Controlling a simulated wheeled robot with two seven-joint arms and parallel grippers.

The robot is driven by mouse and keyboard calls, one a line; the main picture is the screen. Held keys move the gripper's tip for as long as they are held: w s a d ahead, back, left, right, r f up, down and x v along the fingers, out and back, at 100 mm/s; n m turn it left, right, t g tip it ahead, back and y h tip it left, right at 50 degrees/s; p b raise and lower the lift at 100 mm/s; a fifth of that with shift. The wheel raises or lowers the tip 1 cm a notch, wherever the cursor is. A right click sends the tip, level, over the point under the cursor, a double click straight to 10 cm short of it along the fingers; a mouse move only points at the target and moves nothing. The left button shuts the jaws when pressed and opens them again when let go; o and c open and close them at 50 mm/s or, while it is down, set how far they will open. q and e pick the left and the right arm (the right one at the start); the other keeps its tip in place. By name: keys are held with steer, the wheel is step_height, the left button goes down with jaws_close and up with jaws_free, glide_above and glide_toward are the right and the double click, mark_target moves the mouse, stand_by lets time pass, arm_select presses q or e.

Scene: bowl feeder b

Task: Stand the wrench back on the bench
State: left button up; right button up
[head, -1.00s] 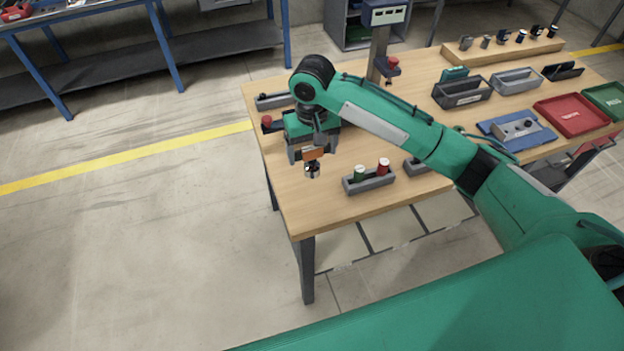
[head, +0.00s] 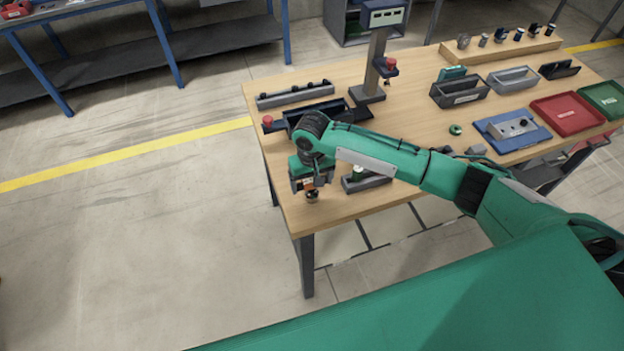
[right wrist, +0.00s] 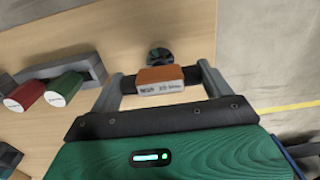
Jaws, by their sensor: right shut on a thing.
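The wrench, with an orange labelled body (right wrist: 160,79) and a dark round end (right wrist: 159,55), is between the fingers of my right gripper (right wrist: 158,84), which is shut on it. In the head view the right gripper (head: 308,185) is over the front left part of the bench (head: 350,208). The wrench's dark end (head: 312,196) points down there, close to the bench top. I cannot tell whether it touches the wood. My left gripper is not in view.
A grey holder (head: 372,183) with a green and a red cylinder (right wrist: 23,91) stands right beside the gripper. A dark tray (head: 318,108) and a post (head: 376,65) stand behind the arm. The bench's front left corner is clear.

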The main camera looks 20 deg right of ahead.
steer(key=shift+f, duration=0.1)
steer(key=o, duration=1.2)
step_height(320, 180, up, 12)
steer(key=b, duration=0.3)
steer(key=shift+b, duration=0.4)
